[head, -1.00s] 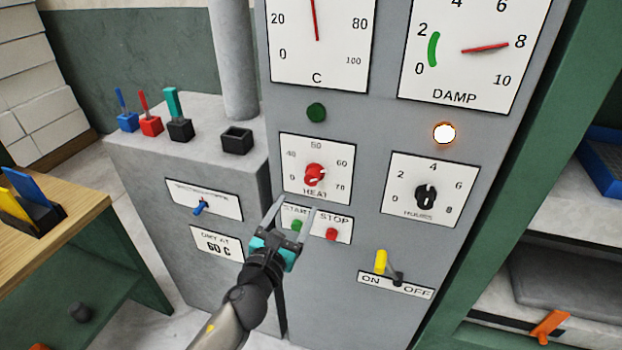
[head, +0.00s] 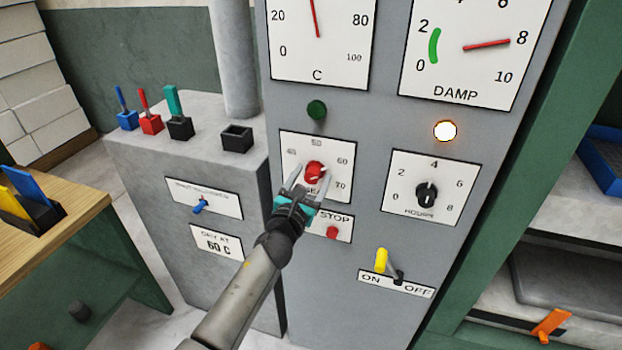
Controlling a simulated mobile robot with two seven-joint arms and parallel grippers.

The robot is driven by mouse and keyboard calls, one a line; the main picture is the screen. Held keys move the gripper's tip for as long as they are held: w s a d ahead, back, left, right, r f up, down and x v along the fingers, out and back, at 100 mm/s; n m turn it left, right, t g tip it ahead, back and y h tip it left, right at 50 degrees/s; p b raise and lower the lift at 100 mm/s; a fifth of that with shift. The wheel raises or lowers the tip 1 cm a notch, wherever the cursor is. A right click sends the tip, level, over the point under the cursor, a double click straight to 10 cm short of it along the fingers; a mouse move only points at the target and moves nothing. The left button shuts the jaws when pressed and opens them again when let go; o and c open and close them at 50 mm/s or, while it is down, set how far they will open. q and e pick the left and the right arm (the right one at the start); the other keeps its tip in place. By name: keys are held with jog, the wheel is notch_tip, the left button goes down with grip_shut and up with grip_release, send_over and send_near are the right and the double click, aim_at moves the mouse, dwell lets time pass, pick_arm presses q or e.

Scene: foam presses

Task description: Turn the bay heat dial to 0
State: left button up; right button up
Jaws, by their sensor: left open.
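The heat dial is a red knob (head: 315,172) on a white scale plate (head: 336,148) on the grey panel. Its pale pointer mark appears to point to the upper right, toward 60. My left gripper (head: 307,180) is open, with its fingertips at the lower edge of the red knob. I cannot tell whether they touch it. The gripper hides the 0 mark, most of the HEAT label and the green start button. My right gripper is not in view.
Right of the heat dial is the black hours dial (head: 427,194). Below are a red stop button (head: 332,232) and a yellow-handled ON/OFF switch (head: 381,260). A lit lamp (head: 445,131) sits under the damp gauge (head: 468,45).

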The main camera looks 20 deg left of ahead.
pick_arm(q)
jog(key=shift+c, duration=0.2)
grip_shut()
dwell(0.3)
